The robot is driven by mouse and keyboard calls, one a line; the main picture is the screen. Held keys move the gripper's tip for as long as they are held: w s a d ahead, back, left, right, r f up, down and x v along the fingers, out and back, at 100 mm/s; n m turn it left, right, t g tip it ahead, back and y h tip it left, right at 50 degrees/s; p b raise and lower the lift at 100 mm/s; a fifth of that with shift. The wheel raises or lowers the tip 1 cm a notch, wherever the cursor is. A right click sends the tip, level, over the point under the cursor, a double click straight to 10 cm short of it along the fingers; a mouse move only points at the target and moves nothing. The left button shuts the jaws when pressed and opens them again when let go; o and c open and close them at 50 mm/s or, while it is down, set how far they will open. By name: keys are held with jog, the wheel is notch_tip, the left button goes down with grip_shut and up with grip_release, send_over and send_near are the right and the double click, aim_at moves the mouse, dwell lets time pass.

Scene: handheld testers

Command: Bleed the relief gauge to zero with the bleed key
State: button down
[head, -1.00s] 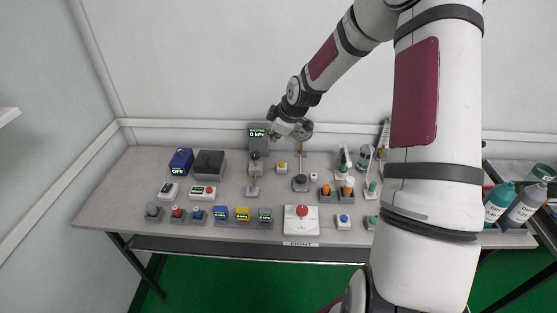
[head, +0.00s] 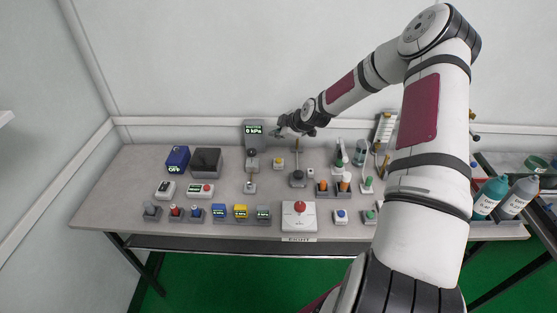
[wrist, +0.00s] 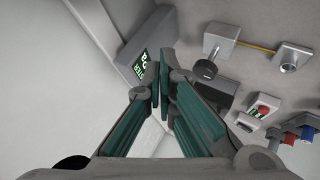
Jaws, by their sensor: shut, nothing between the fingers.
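The gauge (head: 254,131) is a grey upright box at the back of the bench, and its green-lit display reads 0 kPa. Part of its display also shows in the wrist view (wrist: 148,65), just left of my fingertips. A dark round knob (wrist: 205,70) sits on a grey block in the wrist view; it also shows just below the gauge in the head view (head: 252,153). I cannot tell whether this is the bleed key. My gripper (head: 277,133) is shut and empty, raised right of the gauge. Its green-padded fingertips (wrist: 166,72) nearly meet in the wrist view.
A black box (head: 206,161), a blue tester (head: 177,160) and a joystick (head: 298,178) stand on the bench (head: 125,190). A red-button box (head: 300,212) is at the front. Bottles (head: 490,197) stand at the right. The wall is close behind.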

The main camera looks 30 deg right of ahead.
aim_at(277, 161)
jog(key=shift+f+b, duration=1.7)
jog(key=shift+f, duration=2.7)
jog(key=shift+f, duration=0.1)
jog(key=shift+f, duration=0.3)
jog(key=shift+f+b, duration=0.3)
jog(key=shift+f, duration=0.2)
jog(key=shift+r, duration=0.15)
jog(key=shift+r+p, duration=0.4)
jog(key=shift+r, duration=0.4)
jog(key=shift+r+p, duration=1.1)
jog(key=shift+r, duration=1.4)
